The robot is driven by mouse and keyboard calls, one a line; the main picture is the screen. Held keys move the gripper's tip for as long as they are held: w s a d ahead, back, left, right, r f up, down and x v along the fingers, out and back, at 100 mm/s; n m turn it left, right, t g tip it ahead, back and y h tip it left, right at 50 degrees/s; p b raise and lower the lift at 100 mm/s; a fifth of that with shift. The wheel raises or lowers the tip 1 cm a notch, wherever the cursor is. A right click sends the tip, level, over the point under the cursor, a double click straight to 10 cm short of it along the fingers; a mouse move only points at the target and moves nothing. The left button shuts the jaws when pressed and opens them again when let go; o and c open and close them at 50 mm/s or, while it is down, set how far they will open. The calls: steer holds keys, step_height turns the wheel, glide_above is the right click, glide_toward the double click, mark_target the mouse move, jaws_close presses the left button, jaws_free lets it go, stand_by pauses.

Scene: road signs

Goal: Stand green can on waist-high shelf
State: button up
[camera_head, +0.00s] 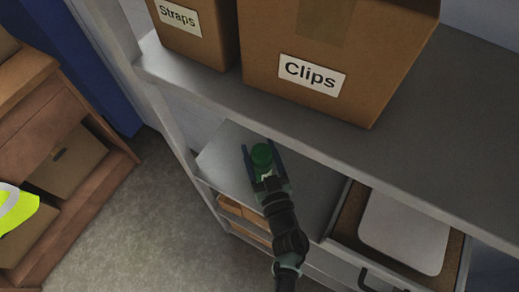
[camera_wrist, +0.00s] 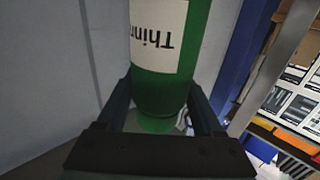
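The green can (camera_head: 262,154) has a white label with upside-down "Thinn…" lettering in the wrist view (camera_wrist: 163,92). My gripper (camera_head: 264,158) has one finger on each side of it; in the wrist view my gripper (camera_wrist: 162,88) appears shut on the can. The can looks about upright, seen from above in the head view. It is over the grey middle shelf (camera_head: 222,152), below the shelf with boxes. Whether its base touches the shelf cannot be told.
Cardboard boxes marked "Straps" (camera_head: 195,35) and "Clips" (camera_head: 330,75) stand on the upper shelf (camera_head: 205,92), close above my gripper. An open drawer (camera_head: 345,213) with a pale flat item (camera_head: 405,235) lies right. A wooden cabinet (camera_head: 45,135) stands left, with bare floor between.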

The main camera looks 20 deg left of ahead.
steer(key=o, duration=0.4)
steer(key=shift+r, duration=0.25)
steer(key=shift+s+d+f, duration=0.15)
steer(key=shift+s, duration=0.1)
steer(key=b+v, duration=0.3)
steer(key=v, duration=0.8)
steer(key=shift+s, duration=0.25)
steer(key=shift+d, duration=0.1)
